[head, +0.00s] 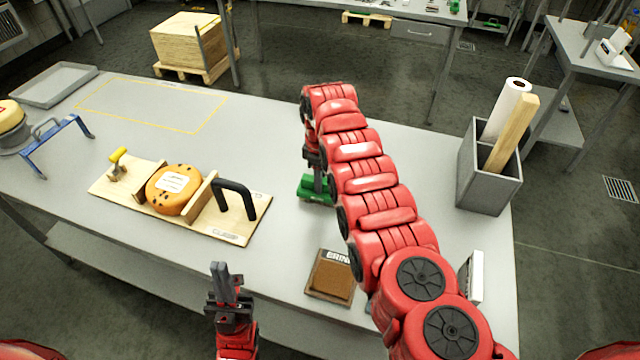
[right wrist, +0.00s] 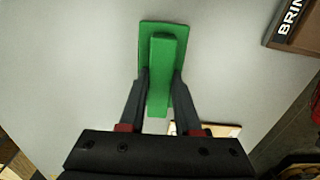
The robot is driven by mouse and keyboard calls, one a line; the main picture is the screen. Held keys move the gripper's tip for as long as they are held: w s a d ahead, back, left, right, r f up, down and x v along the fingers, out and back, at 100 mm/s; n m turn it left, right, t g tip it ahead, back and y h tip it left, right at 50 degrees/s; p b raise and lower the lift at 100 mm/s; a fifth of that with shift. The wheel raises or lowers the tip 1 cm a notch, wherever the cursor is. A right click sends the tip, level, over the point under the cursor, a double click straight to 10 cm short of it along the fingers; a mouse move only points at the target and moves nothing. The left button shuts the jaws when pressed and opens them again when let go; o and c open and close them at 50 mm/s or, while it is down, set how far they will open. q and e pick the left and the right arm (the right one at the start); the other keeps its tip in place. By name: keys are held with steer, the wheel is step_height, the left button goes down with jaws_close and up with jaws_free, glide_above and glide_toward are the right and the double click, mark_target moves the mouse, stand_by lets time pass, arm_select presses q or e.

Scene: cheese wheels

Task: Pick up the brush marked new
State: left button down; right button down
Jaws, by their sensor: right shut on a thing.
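A green brush (head: 309,192) is at the middle of the grey table, below the end of my right arm. In the right wrist view the brush (right wrist: 162,60) has a flat green base and a raised green grip. My right gripper (right wrist: 160,92) is shut on this grip, with one dark finger on each side. No marking on the brush can be read. I cannot tell whether its base touches the table. My left gripper (head: 224,275) is over the front edge of the table, apart from everything, and its finger gap cannot be made out.
A clamp board (head: 240,228) with an orange cheese wheel (head: 172,188) lies at left. A brown brine box (head: 331,277) sits near the front edge. A grey bin (head: 487,170) with a white roll and wooden piece stands at right. A yellow outlined area (head: 150,105) at back left is bare.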

step_height(320, 180, up, 8)
steer(key=b, duration=0.2)
steer(key=shift+w+f+b, duration=0.1)
steer(key=shift+f+b, duration=0.1)
steer(key=shift+b, duration=0.1)
steer(key=shift+r+p, duration=0.45)
steer(key=shift+r, duration=0.7)
steer(key=c, duration=1.3)
jaws_free()
jaws_close()
